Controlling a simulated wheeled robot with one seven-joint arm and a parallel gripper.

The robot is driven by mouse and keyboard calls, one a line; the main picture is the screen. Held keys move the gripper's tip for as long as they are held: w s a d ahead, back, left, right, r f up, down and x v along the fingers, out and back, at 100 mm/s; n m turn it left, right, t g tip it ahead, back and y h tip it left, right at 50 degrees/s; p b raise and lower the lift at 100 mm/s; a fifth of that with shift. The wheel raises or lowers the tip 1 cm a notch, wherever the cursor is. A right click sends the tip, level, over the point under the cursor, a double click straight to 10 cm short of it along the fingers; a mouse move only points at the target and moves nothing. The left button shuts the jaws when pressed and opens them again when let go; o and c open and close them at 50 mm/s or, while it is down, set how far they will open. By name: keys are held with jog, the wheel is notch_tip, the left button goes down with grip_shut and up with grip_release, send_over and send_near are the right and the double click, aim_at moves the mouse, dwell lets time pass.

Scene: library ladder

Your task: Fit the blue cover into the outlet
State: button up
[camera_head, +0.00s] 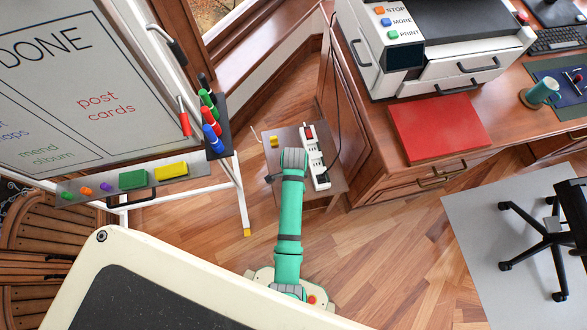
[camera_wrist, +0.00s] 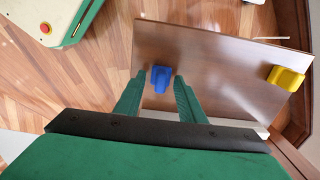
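The blue cover (camera_wrist: 161,78) lies on the small brown side table (camera_wrist: 215,60) in the wrist view. My gripper (camera_wrist: 159,78) is open above the table, with one green finger on each side of the blue cover and a narrow gap showing on both sides. I cannot tell how far above the table the fingertips are. In the head view my arm hides the blue cover. The outlet strip (camera_head: 316,158), white with a red switch, lies along the right part of the table, beside my arm.
A yellow cover (camera_head: 274,141) sits on the same table; it also shows in the wrist view (camera_wrist: 285,78). A black cable (camera_head: 337,110) hangs by the wooden desk (camera_head: 375,178) to the right. A whiteboard (camera_head: 85,85) with a marker tray stands left. Wooden floor is open in front.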

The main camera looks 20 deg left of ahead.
grip_shut()
jog(key=shift+r, duration=0.1)
